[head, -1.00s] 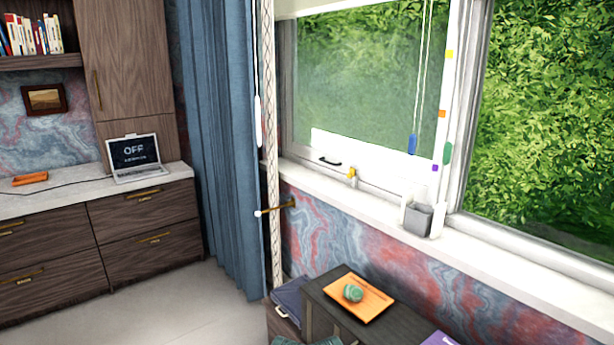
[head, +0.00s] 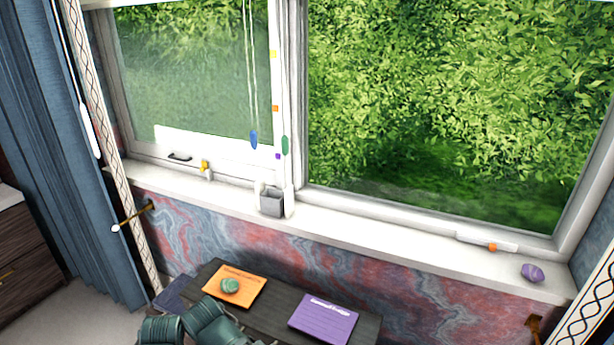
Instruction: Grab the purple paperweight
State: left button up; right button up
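A purple, lumpy, stone-like object (head: 533,273), which looks like the purple paperweight, sits on the white windowsill (head: 400,243) near its right end in the head view. A similar green paperweight (head: 229,286) rests on an orange pad (head: 246,279) on the dark desk below the window. A flat purple pad (head: 324,319) lies on the same desk, to the right of the orange one. Neither of my grippers is in view.
A grey box (head: 271,203) stands on the sill left of the middle. Dark green padded seating (head: 205,320) stands in front of the desk (head: 270,318). A blue curtain (head: 60,150) hangs at left. The sill left of the purple paperweight is mostly clear.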

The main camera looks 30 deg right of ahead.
aim_at(531, 274)
jog(key=z, duration=2.5)
